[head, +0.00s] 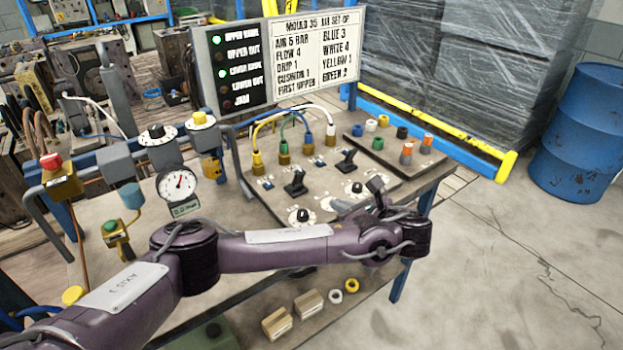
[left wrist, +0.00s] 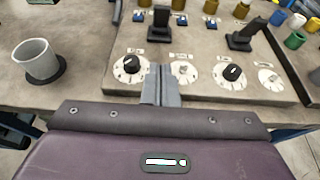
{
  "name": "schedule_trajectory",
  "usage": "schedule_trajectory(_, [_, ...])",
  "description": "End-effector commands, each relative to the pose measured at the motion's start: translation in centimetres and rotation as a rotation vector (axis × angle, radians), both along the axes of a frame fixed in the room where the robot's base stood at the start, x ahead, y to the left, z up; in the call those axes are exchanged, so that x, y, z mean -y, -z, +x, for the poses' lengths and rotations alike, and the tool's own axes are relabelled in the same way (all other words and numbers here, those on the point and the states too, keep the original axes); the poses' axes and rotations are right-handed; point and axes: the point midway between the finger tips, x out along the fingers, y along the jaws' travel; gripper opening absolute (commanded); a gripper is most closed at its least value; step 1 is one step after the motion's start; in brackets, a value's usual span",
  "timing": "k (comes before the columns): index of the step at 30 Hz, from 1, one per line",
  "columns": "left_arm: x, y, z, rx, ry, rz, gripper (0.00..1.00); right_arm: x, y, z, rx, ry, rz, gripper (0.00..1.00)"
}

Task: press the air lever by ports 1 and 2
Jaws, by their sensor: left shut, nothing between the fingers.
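Two black levers stand on the grey port panel (head: 262,199). The left lever (head: 296,184), behind the left dial, is nearest the yellow-hose and green-hose ports; it also shows in the left wrist view (left wrist: 161,22). The right lever (head: 346,161) stands near the blue-hose and white-hose ports, and in the left wrist view (left wrist: 246,34). Port numbers are too small to read. My left gripper (head: 376,184) is at the panel's front right in the head view. In the left wrist view its shut fingers (left wrist: 162,85) are empty and appear below the left lever, apart from it. My right gripper is not visible.
Dials (left wrist: 131,65) flank the fingers. A grey cup (left wrist: 36,60) stands left on the bench. A pressure gauge (head: 178,184) and knobs line the left rail. The lamp board (head: 238,68) has two green lamps lit. Coloured caps (head: 383,121) sit back right. Open floor lies right.

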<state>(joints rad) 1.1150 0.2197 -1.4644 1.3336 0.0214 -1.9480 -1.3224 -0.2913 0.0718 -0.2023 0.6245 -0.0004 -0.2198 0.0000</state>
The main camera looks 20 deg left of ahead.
Motion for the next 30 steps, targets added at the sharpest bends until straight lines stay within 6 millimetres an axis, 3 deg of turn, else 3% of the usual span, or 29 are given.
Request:
schedule_trajectory(14, [-0.9,0.3,0.6,-0.001,-0.002,0.002,0.0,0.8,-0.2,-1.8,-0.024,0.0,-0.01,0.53])
schedule_trajectory(27, [-7.4,3.5,5.7,-0.002,-0.002,0.001,0.0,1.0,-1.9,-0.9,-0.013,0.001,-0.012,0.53])
schedule_trajectory(30, [-8.6,2.6,6.6,0.001,-0.002,-0.001,0.0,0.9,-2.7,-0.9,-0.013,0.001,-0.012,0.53])
